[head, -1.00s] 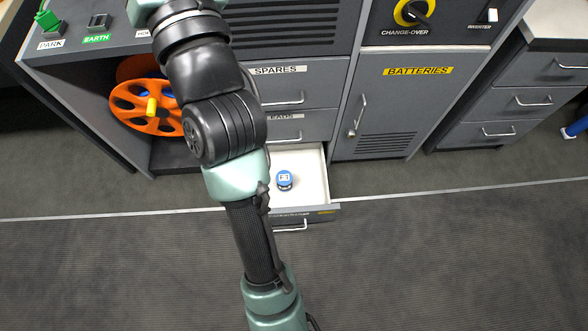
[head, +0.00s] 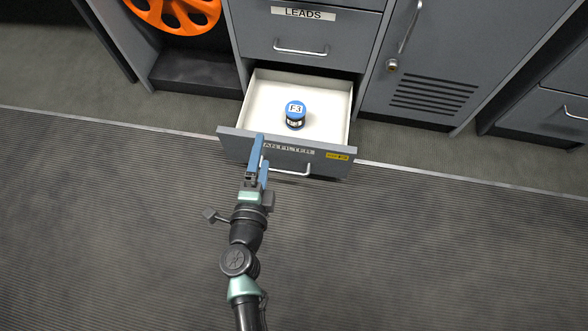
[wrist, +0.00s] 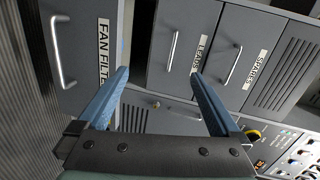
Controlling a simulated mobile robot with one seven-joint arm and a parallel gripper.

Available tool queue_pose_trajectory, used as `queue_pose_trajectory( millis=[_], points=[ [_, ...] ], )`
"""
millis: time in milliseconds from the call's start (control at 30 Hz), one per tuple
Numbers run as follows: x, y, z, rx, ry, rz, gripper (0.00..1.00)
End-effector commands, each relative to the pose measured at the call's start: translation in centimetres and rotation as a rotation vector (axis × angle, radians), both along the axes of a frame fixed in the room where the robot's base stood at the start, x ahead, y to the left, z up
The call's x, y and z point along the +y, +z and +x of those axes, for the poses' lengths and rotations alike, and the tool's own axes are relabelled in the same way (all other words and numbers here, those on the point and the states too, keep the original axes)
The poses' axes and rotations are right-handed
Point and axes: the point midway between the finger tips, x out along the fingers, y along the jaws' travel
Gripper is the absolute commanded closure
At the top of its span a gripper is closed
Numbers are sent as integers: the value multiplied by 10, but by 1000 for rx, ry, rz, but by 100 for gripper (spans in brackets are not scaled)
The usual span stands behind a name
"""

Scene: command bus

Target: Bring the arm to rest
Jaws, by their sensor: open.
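My gripper (head: 261,160) is in front of the open bottom drawer in the head view, with its blue fingers close to the drawer's front panel. I cannot tell from this view whether they touch it. In the wrist view my gripper (wrist: 160,85) shows its two blue fingers spread wide apart with nothing between them. My arm reaches up from the bottom of the head view.
The fan filter drawer (head: 336,165) stands pulled out, and its label also shows in the wrist view. A blue round can marked F3 (head: 295,114) stands upright inside. The leads drawer (head: 340,42) above is shut. Open floor (head: 430,250) lies to the right.

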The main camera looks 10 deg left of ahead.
Motion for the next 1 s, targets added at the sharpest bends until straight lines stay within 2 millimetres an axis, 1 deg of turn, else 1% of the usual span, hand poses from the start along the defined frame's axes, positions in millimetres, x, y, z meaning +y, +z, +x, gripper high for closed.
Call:
queue_pose_trajectory(
  millis=[33, 100, 200, 233, 333, 433, 567, 800, 900, 1000],
  points=[
    [-5, -48, -18, 53, -20, 17, 0],
    [-13, -82, -39, 107, -47, 38, 0],
    [-22, -114, -62, 162, -76, 56, 0],
    [-24, -120, -67, 174, -82, 59, 0],
    [-28, -131, -75, 194, -95, 67, 0],
    [-29, -136, -70, 197, -98, 66, 0],
    [-29, -145, -49, 195, -98, 67, 0],
    [-30, -163, -6, 194, -96, 65, 0],
    [-30, -168, 6, 195, -97, 65, 0],
    [-31, -169, 13, 196, -97, 66, 0]
  ],
)
